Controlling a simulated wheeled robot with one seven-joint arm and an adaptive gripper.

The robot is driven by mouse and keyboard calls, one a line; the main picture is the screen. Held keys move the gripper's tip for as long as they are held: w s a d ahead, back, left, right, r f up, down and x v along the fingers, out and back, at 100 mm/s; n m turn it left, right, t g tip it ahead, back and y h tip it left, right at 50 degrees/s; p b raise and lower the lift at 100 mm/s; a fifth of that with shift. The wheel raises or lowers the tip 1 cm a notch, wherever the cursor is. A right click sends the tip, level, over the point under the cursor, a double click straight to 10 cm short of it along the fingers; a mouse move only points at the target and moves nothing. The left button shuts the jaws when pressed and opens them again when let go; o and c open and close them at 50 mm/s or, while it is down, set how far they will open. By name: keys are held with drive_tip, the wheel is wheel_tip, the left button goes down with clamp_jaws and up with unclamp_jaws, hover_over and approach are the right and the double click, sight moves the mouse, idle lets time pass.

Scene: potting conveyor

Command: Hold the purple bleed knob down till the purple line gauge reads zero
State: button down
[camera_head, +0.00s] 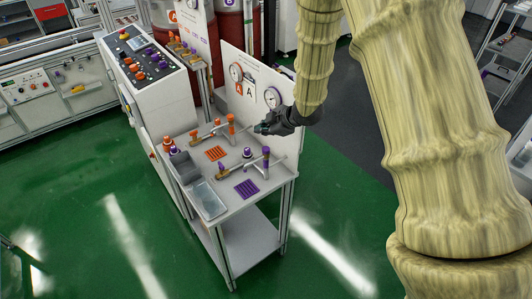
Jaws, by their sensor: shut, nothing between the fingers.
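A white bench (213,222) carries an orange pipe line at the back and a purple one in front. The purple line has a small purple knob (247,152), a taller purple upright part (266,155) on its right and a small purple fitting at its left end. Which is the bleed knob is hard to tell at this size. My gripper (260,129), dark and shut, is empty, above and behind the purple parts, apart from the knob.
The orange line (231,122) stands just left of my gripper. Orange and purple slotted patches mark the bench top. A grey tray (210,203) lies at the front left. A control console (140,62) stands at the back left. Green floor is clear in front.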

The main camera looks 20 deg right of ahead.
sight(264, 150)
drive_tip(key=shift+f+b, duration=1.45)
drive_tip(key=shift+f, duration=1.1)
drive_tip(key=shift+f+b, duration=0.5)
drive_tip(key=shift+f, duration=0.45)
idle(0.3)
drive_tip(key=shift+r, duration=0.15)
idle(2.1)
drive_tip(key=shift+r+p, duration=0.8)
drive_tip(key=shift+r, duration=0.05)
drive_tip(key=shift+r+p, duration=1.9)
drive_tip(key=shift+r, duration=0.6)
